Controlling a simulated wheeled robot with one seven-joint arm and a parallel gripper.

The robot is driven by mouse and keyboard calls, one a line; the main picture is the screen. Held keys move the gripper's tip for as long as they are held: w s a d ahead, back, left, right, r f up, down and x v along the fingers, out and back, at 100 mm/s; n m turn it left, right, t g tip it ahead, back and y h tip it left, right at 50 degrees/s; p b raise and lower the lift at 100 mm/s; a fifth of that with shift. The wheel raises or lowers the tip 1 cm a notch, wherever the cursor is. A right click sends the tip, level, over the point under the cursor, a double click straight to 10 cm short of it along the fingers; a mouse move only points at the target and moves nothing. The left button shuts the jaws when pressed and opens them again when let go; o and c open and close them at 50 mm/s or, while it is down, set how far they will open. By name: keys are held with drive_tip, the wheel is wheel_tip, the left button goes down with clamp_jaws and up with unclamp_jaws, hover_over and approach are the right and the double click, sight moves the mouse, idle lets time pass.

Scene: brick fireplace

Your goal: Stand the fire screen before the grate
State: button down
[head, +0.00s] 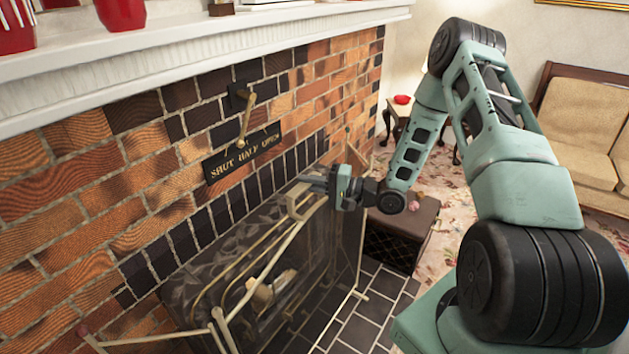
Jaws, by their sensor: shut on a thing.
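The fire screen (340,258) has a pale brass frame and dark see-through panels. It stands in front of the fireplace opening, with side panels angled out at the lower left and right. My gripper (312,188) is shut on the upper part of the screen's frame, near its right end. Pale logs (268,290) show dimly through the screen. The grate itself is hard to make out behind the panels. Whether the screen's feet touch the floor is not clear.
A damper lever (244,118) and a lettered plate (242,157) are on the brick wall above. A brown box (405,222) stands right of the screen. Dark floor tiles (355,318) lie clear in front. Red vessels (120,12) stand on the white mantel (200,48).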

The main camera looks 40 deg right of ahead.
drive_tip(key=shift+f+b, duration=0.75)
drive_tip(key=shift+f, duration=0.65)
idle(1.4)
idle(0.8)
drive_tip(key=c, duration=1.5)
unclamp_jaws()
drive_tip(key=o, duration=0.4)
drive_tip(key=shift+s+f, duration=0.1)
drive_tip(key=shift+f, duration=0.1)
drive_tip(key=shift+p+v, duration=1.05)
drive_tip(key=shift+v, duration=4.4)
drive_tip(key=shift+r, duration=0.1)
